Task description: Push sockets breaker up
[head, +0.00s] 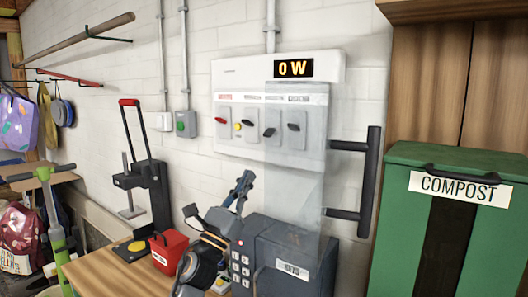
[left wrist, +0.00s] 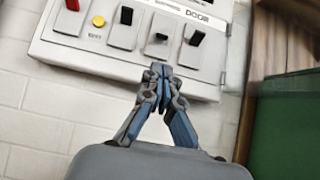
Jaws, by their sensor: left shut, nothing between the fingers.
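The breaker panel (head: 230,90) is a white box on the wall with a display reading "0 W". It has a red switch (head: 220,120), a yellow button (head: 238,127) and several black switches, including the left one (head: 248,121), the middle one (head: 270,132) and the right one (head: 293,127). The middle black lever sits lower than its neighbours. I cannot read which label says sockets. My left gripper (head: 247,176) is shut and empty, below the panel. In the left wrist view its fingertips (left wrist: 160,70) point at the panel's lower edge, beneath the middle black switch (left wrist: 160,37). My right gripper is not in view.
A clear pane (head: 300,195) with a black handle (head: 370,185) overlaps the panel's right part. A grey key box (head: 295,255), a red box (head: 168,250) and a black press (head: 150,190) stand below. A green compost bin (head: 410,230) is at right.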

